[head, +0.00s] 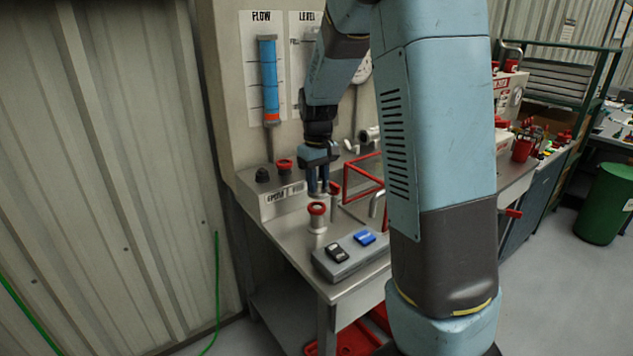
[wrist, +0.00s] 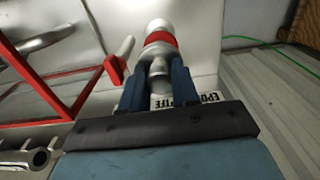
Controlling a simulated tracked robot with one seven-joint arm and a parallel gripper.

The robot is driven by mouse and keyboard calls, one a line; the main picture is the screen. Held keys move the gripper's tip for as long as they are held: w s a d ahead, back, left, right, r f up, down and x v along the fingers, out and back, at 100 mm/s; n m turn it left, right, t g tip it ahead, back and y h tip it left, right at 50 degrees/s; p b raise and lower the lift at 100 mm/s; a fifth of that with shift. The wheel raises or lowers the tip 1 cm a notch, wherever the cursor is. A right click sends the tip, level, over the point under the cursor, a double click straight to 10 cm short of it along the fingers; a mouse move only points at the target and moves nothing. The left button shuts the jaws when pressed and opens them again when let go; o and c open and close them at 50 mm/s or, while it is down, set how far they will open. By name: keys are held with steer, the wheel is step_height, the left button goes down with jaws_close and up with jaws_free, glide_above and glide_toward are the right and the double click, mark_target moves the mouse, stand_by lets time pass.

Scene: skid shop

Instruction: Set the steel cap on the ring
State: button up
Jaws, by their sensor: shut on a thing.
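My gripper (head: 318,188) points down above the left part of the steel bench, behind the short steel post. In the wrist view its two blue fingers (wrist: 158,84) are shut on a small rounded grey piece, the steel cap (wrist: 158,67). The cap cannot be made out in the head view. A red ring (head: 317,208) sits at the top of the short steel post (head: 318,224). In the wrist view the red ring (wrist: 160,40) shows just beyond the cap, which partly overlaps the post in the picture. I cannot tell whether they touch.
A red frame (head: 362,178) and a red-handled lever (head: 335,189) stand close right of my gripper. A labelled console (head: 283,198) with a black knob (head: 262,175) and a red-topped piece (head: 284,165) is at left. A grey box (head: 350,258) with black and blue items lies in front.

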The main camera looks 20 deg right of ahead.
mark_target(318, 190)
steer(key=shift+f, duration=1.9)
stand_by(0.9)
steer(key=o, duration=0.9)
steer(key=o, duration=0.6)
steer(key=shift+r, duration=1.65)
steer(key=shift+r, duration=2.9)
